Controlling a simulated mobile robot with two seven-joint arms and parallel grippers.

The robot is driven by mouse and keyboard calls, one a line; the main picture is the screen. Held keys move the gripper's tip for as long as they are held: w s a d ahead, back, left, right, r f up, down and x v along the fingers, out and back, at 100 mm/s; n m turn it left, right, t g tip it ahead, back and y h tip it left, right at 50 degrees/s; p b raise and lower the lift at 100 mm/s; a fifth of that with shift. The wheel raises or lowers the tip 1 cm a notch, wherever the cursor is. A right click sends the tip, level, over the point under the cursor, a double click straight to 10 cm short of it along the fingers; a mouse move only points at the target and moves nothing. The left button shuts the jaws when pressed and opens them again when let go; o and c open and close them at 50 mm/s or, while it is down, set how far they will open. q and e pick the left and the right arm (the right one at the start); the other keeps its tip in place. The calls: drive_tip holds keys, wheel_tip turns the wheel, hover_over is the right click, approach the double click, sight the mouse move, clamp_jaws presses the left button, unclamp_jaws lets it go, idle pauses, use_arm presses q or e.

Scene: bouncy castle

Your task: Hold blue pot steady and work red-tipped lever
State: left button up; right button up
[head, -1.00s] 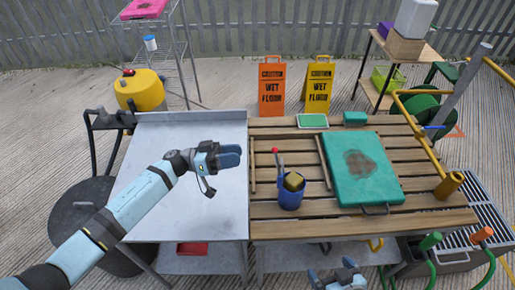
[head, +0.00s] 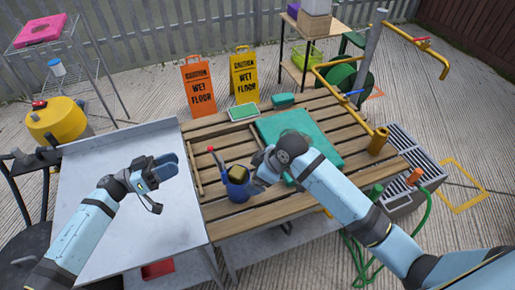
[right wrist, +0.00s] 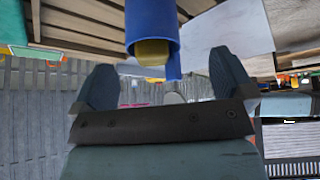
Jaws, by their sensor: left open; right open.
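The blue pot (head: 239,190) stands upright on the slatted wooden table, with a yellow block (head: 237,172) in its mouth. The red-tipped lever (head: 217,160) rises at the pot's left side and leans left. My right gripper (head: 259,170) is beside the pot on its right, partly hidden by its own wrist. In the right wrist view my right gripper (right wrist: 165,72) is open, and the blue pot (right wrist: 152,22) appears upside down ahead, between the spread fingers. I cannot tell whether they touch it. My left gripper (head: 170,167) is open and empty above the metal table, left of the pot.
A green board (head: 325,150) lies on the slatted table (head: 260,212) behind my right wrist. The metal table (head: 105,190) is mostly bare. A brass cylinder (head: 378,141) stands at the right edge. Wet-floor signs (head: 198,88) stand behind.

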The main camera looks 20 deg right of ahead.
sight(243, 172)
drive_tip(key=w+d+r+n+g, duration=0.1)
drive_tip(key=w+r+n+g, duration=0.15)
drive_tip(key=r, duration=0.35)
drive_tip(key=shift+t+h, duration=0.25)
drive_tip(key=shift+h, duration=0.05)
drive_tip(key=x, duration=1.3)
drive_tip(key=shift+w+a, duration=0.15)
drive_tip(key=shift+w, duration=0.2)
